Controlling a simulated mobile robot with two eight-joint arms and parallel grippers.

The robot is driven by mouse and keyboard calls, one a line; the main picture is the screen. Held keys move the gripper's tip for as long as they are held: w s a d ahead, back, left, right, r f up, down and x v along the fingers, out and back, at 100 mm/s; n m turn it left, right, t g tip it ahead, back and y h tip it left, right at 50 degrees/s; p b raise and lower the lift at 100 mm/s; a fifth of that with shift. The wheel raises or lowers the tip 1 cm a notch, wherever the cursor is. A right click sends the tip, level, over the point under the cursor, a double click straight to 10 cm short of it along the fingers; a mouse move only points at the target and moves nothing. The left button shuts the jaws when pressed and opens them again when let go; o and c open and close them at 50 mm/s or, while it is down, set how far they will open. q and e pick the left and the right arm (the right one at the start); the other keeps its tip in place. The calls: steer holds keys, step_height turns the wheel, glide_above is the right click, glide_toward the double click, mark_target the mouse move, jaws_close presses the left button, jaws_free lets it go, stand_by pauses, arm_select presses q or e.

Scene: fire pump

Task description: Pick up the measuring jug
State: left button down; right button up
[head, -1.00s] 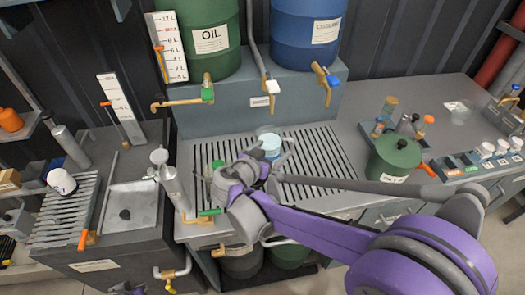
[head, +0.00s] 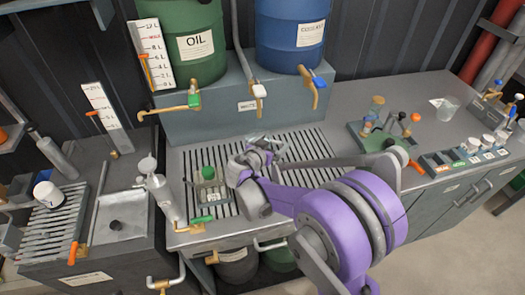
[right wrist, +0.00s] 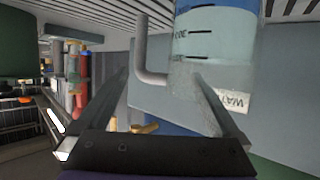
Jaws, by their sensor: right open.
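The measuring jug (head: 262,138) stands on the slatted drain area of the bench, mostly hidden by my right gripper in the head view. My left gripper is out of view.
A green oil drum (head: 190,45) and blue coolant drum (head: 290,35) with taps stand behind the slatted drain (head: 320,150).

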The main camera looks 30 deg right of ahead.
jaws_close()
stand_by(0.5)
steer(key=shift+r, duration=0.1)
